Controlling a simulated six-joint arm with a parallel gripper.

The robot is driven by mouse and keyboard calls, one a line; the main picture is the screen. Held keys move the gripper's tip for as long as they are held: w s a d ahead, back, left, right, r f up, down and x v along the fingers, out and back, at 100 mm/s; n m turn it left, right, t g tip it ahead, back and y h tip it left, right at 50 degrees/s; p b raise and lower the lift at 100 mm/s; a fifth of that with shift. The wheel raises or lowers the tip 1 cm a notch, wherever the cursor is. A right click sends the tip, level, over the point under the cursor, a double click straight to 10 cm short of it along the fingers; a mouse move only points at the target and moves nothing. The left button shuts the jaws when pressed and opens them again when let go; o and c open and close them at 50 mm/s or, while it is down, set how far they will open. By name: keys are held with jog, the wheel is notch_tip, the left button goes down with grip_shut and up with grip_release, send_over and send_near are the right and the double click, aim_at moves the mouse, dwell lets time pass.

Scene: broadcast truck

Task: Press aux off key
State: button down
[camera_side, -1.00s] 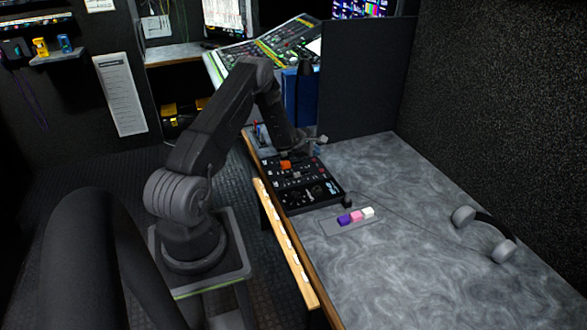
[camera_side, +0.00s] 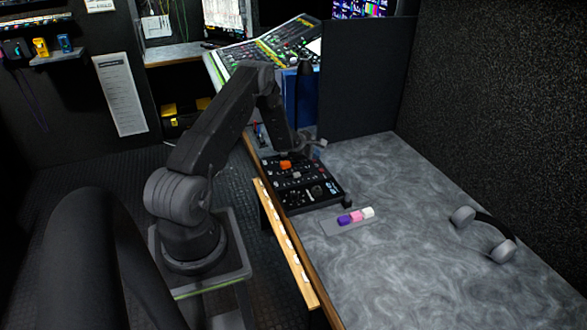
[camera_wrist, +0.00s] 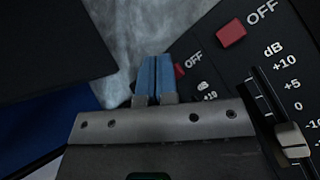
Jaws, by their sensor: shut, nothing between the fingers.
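The black control panel (camera_side: 317,193) lies on the grey desk below my arm. In the wrist view, a red key (camera_wrist: 231,33) with the word OFF beside it is on the panel (camera_wrist: 217,69). A second red key (camera_wrist: 179,71) shows just right of my fingertips and is partly hidden. I cannot read which key is the aux one. My gripper (camera_wrist: 155,60) is shut and empty, its blue fingers together. It is left of both red keys; whether it touches the nearer one cannot be told. In the side view my gripper is small over the far end of the panel.
A fader (camera_wrist: 292,140) with a dB scale is at right in the wrist view. An orange block (camera_side: 285,165) is on the panel. A dark partition (camera_side: 365,80) stands behind. A small tray (camera_side: 336,229) with coloured blocks and headphones (camera_side: 502,248) are on the otherwise clear desk.

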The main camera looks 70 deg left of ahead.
aim_at(314, 161)
jog(key=shift+f, duration=0.25)
jog(key=shift+r, duration=0.9)
jog(key=shift+r, duration=3)
